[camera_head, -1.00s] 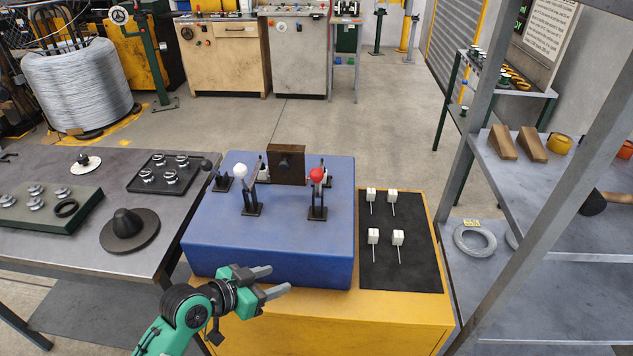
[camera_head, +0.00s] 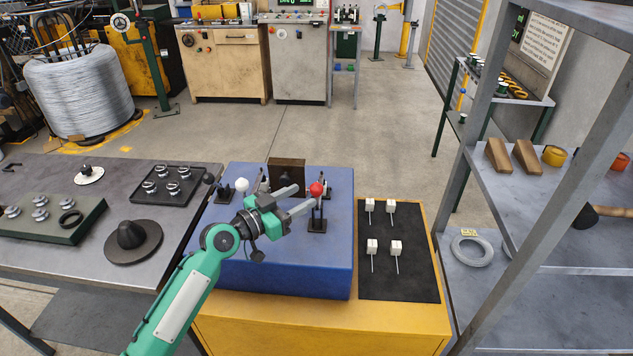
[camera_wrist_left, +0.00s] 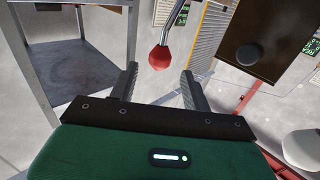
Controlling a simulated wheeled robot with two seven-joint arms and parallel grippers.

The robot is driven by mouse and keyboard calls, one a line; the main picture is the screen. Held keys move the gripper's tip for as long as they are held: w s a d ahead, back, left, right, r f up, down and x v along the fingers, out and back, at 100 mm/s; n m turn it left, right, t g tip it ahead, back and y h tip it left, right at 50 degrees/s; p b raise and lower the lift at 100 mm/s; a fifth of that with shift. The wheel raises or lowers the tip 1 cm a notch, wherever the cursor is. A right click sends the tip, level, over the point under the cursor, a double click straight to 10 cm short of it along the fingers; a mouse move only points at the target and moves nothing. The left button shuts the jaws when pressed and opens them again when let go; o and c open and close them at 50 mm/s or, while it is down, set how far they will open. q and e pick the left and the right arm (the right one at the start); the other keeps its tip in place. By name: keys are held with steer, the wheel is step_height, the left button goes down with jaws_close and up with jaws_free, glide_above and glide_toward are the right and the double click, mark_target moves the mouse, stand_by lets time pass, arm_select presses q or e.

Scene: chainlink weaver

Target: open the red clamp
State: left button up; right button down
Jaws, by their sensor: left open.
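The red clamp (camera_head: 317,190) stands on the right part of the blue block, its red ball knob up on a lever. My left gripper (camera_head: 304,199) is open and reaches over the block from the left, its fingertips close to the knob. In the left wrist view the red knob (camera_wrist_left: 159,57) shows ahead of and between the open fingers (camera_wrist_left: 157,82); I cannot tell whether they touch it. The white-knobbed clamp (camera_head: 242,186) stands to the left, partly hidden by my gripper. My right gripper is not in view.
The blue block (camera_head: 290,278) sits on a yellow cabinet (camera_head: 330,322). A brown block (camera_head: 287,170) stands behind the clamps. A black mat (camera_head: 398,284) with several white pieces lies to the right. A grey table (camera_head: 80,173) is at left, and a metal shelf (camera_head: 575,240) at right.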

mark_target(311, 192)
arm_select(q)
steer(key=p+x, duration=0.1)
steer(key=x, duration=0.5)
steer(key=shift+f+p, duration=0.1)
steer(key=shift+p, duration=0.2)
jaws_close()
